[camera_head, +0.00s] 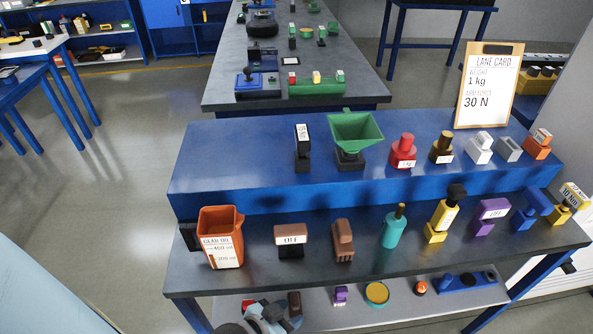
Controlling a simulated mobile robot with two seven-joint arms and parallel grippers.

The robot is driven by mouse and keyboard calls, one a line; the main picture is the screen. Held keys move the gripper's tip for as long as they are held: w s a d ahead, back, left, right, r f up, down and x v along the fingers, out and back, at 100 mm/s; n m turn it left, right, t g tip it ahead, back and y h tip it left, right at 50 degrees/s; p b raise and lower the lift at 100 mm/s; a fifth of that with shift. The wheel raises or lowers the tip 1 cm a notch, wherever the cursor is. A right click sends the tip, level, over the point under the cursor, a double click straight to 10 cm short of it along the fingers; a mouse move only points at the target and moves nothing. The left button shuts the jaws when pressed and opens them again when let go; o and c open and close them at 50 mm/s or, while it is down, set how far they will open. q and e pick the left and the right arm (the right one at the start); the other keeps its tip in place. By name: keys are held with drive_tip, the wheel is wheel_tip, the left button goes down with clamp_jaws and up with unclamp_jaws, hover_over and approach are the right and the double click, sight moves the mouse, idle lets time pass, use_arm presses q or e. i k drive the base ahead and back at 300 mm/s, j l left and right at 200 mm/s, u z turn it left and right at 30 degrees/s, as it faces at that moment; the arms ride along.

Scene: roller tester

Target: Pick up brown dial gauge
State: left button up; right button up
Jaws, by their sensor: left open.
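A brown block-shaped gauge (291,233) with a white face reading "OFF" stands upright on a black base, on the dark front bench top left of centre. It best fits the brown dial gauge, though no round dial shows. My left gripper (268,314) is at the bottom edge, in front of and below the bench top, partly cut off. It is open and apart from the gauge. My right gripper is not in view.
An orange "GEAR OIL" jug (221,238) stands left of the gauge, and a brown ribbed object (343,239) stands right of it. A raised blue shelf (235,160) runs behind. The lower shelf (420,305) holds small items. Bare bench lies before the gauge.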

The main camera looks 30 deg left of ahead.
sight(290, 238)
drive_tip(key=u, duration=0.95)
drive_tip(key=i, duration=0.05)
